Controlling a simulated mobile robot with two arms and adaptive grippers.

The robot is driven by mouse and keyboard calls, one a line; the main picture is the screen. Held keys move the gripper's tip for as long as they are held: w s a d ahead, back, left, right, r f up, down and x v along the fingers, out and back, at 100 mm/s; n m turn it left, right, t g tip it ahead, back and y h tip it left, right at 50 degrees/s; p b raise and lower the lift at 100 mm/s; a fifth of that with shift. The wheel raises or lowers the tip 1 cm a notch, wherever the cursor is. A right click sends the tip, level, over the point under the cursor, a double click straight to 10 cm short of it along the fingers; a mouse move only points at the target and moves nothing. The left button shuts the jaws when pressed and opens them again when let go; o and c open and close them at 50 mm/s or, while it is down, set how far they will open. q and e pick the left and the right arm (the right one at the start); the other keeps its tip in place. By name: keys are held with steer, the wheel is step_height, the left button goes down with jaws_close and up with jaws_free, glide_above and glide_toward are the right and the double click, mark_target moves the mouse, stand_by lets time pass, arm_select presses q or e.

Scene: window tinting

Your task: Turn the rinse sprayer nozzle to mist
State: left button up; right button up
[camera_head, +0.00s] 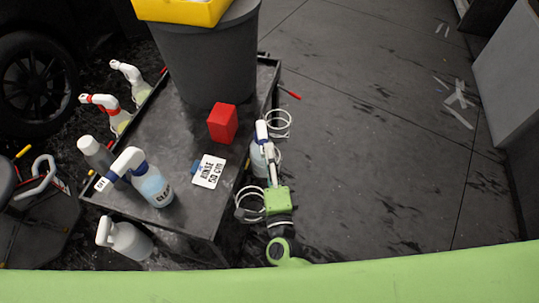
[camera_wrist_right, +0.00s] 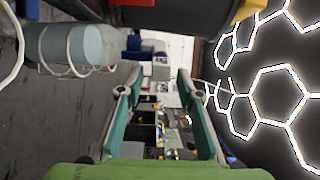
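A spray bottle (camera_head: 152,187) with a blue-and-white trigger head and pale blue liquid stands on the dark cart in the head view. Its blue nozzle (camera_head: 112,178) points left, beside a small white tag (camera_head: 101,184) that seems to read OFF. A card (camera_head: 209,171) with RINSE on it is on the cart to its right. My right gripper (camera_head: 271,165) is beyond the cart's right edge, well apart from this bottle. In the wrist view the right gripper (camera_wrist_right: 160,75) has its fingers spread with nothing between them. My left gripper is not in view.
A red box (camera_head: 223,123) and a dark bin (camera_head: 210,65) with a yellow top occupy the cart (camera_head: 165,110). Another blue-headed bottle (camera_head: 257,160) hangs at its right side, close to my right gripper. White-headed sprayers (camera_head: 105,103) line the left side.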

steer(key=s, duration=1.1)
steer(key=shift+d, duration=0.45)
steer(key=shift+s, duration=0.1)
